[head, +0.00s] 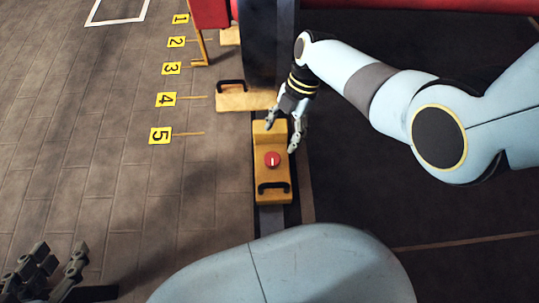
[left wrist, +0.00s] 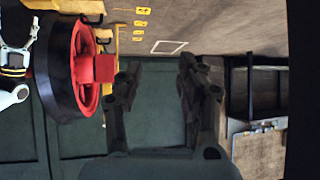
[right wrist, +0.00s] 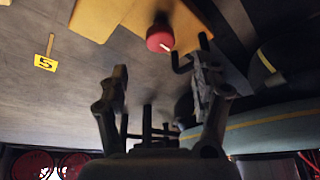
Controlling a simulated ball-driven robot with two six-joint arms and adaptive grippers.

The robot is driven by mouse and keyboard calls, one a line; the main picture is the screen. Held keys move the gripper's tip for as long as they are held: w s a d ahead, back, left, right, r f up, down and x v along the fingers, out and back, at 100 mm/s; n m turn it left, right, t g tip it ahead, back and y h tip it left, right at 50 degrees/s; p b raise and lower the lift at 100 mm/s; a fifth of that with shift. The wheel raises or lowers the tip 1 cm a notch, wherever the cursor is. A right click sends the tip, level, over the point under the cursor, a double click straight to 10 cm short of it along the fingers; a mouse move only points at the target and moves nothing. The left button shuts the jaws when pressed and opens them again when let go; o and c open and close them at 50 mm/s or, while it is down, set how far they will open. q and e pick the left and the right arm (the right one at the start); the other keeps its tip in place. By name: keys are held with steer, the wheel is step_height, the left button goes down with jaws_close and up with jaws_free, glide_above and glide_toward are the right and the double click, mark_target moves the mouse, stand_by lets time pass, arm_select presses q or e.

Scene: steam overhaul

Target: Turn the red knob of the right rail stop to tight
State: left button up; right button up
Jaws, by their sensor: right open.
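The right rail stop (head: 262,190) is a yellow block with a black handle on the rail. Its red knob (head: 272,159) has a white mark that runs roughly along the rail in the head view. In the right wrist view the knob (right wrist: 159,38) shows beyond the fingertips, apart from them. My right gripper (head: 282,137) is open and empty above the stop, near the knob; its spread fingers also show in the right wrist view (right wrist: 160,82). My left gripper (head: 60,260) is at the lower left, away from the stop; the left wrist view shows it open and empty (left wrist: 158,72).
A dark wheel (head: 264,45) stands on the rail behind the stop. Another yellow block with a handle (head: 240,101) lies beside it. Yellow number signs, such as the 5 sign (head: 160,136), line the floor at left. The tiled floor (head: 100,200) there is mostly clear.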

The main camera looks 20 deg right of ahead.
mark_target(273, 158)
steer(key=b+x, duration=0.2)
steer(key=x, duration=0.2)
steer(key=shift+s+f, duration=0.15)
steer(key=shift+f, duration=0.05)
steer(key=shift+b+x, duration=0.75)
steer(key=shift+x, duration=0.15)
steer(key=b+x, duration=0.1)
steer(key=x, duration=0.1)
steer(key=shift+a+f+b, duration=0.15)
steer(key=shift+f+b, duration=0.2)
steer(key=shift+b, duration=0.05)
arm_select(q)
steer(key=w+d+r+m+t+h, duration=0.1)
steer(key=w+r+t, duration=0.2)
steer(key=r, duration=0.5)
steer(key=w+d+r+m+t+h, duration=0.1)
steer(key=w+r+t+h, duration=0.1)
steer(key=r+t, duration=0.4)
steer(key=w+d+r+m+t+h, duration=0.1)
steer(key=w+r+t, duration=0.4)
steer(key=r, duration=0.6)
steer(key=shift+d+r+m+h, duration=0.15)
steer(key=shift+m+h, duration=0.15)
steer(key=shift+h, duration=0.1)
arm_select(e)
steer(key=shift+c, duration=0.2)
steer(key=c, duration=1.1)
